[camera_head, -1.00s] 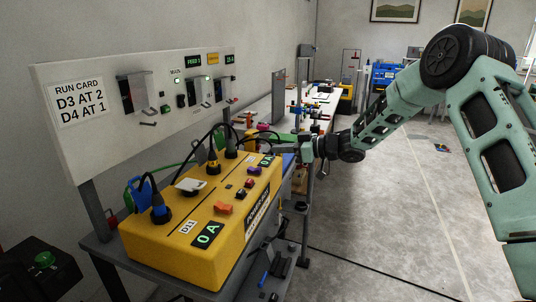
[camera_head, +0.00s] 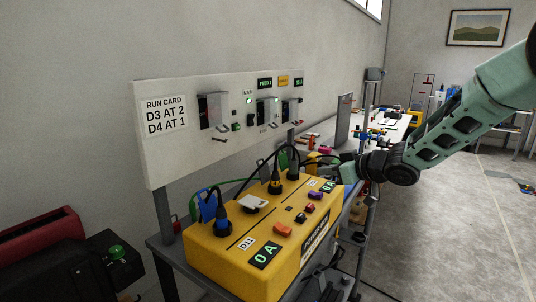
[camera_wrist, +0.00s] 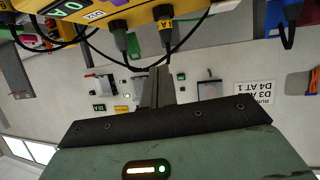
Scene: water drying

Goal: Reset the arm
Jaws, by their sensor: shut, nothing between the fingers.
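My arm (camera_head: 465,125) reaches in from the upper right in the head view. My gripper (camera_head: 347,173) is at the far right end of the yellow power box, partly hidden there; I cannot tell whether it touches. In the wrist view my gripper's fingers (camera_wrist: 158,84) are together with nothing between them. They point toward the panel, which shows upside down there. The yellow power box (camera_head: 222,250) sits on a grey stand, with dark plugs and cables on top and displays reading 0 A.
A white panel (camera_head: 155,155) with a run card (camera_head: 165,117) and several switches stands behind the box. A red case (camera_head: 35,238) and a black box with a green button (camera_head: 117,252) are at lower left. A long table (camera_head: 395,128) runs back. Open floor (camera_head: 450,235) lies to the right.

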